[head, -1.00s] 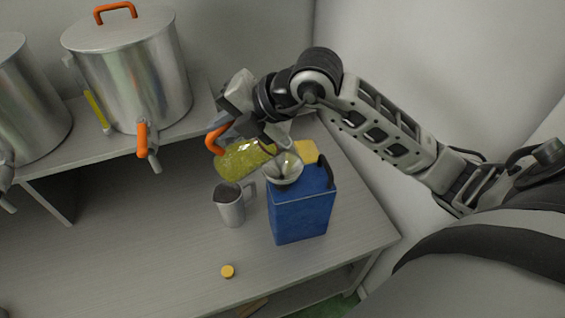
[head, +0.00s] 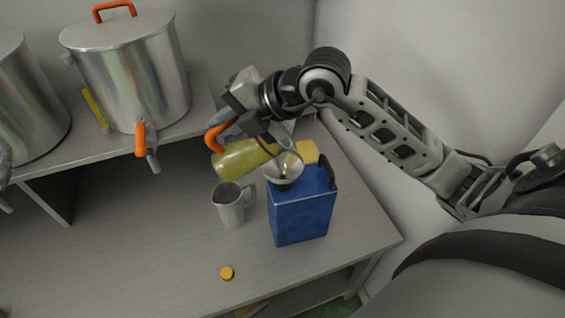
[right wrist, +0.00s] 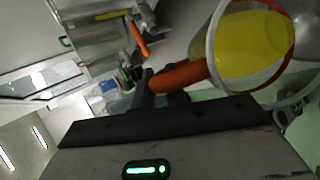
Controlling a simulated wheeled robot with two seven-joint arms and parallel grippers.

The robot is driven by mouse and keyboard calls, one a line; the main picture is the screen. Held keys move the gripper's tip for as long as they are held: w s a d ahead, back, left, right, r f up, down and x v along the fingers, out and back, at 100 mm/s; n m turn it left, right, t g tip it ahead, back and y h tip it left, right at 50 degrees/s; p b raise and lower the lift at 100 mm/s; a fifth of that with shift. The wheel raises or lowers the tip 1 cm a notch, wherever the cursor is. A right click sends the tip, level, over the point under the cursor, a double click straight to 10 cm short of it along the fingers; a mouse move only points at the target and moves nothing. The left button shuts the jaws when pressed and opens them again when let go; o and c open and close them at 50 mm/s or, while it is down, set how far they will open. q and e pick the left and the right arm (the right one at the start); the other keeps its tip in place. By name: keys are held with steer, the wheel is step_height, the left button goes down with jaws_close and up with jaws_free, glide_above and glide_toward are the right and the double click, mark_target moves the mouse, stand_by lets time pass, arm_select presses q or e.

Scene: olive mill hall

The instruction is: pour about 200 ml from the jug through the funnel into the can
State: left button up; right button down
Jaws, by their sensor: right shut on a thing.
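The clear jug (head: 240,160) holds yellow-green liquid and has an orange handle (head: 215,136). My right gripper (head: 229,122) is shut on this handle. The jug is strongly tilted, its mouth end to the right beside and above the funnel (head: 284,170). The funnel sits in the top of the blue can (head: 300,217), which stands upright on the bench. I cannot make out a stream between jug and funnel. In the right wrist view the jug (right wrist: 255,42) shows yellow liquid behind its red-edged rim. My left gripper is not in view.
A metal mug (head: 231,208) stands just left of the can. A yellow cap (head: 226,272) lies near the front edge. A yellow object (head: 307,151) is partly hidden behind the can. A steel tank (head: 135,75) with a tap stands on the raised shelf. The bench's left side is clear.

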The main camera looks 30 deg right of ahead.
steer(key=shift+d+b, duration=0.15)
steer(key=shift+b, duration=0.35)
steer(key=shift+s+y+b, duration=0.1)
steer(key=shift+y+b, duration=0.2)
stand_by(0.4)
steer(key=shift+d+t+b, duration=0.15)
steer(key=shift+t+b, duration=0.15)
steer(key=shift+b, duration=0.05)
stand_by(0.9)
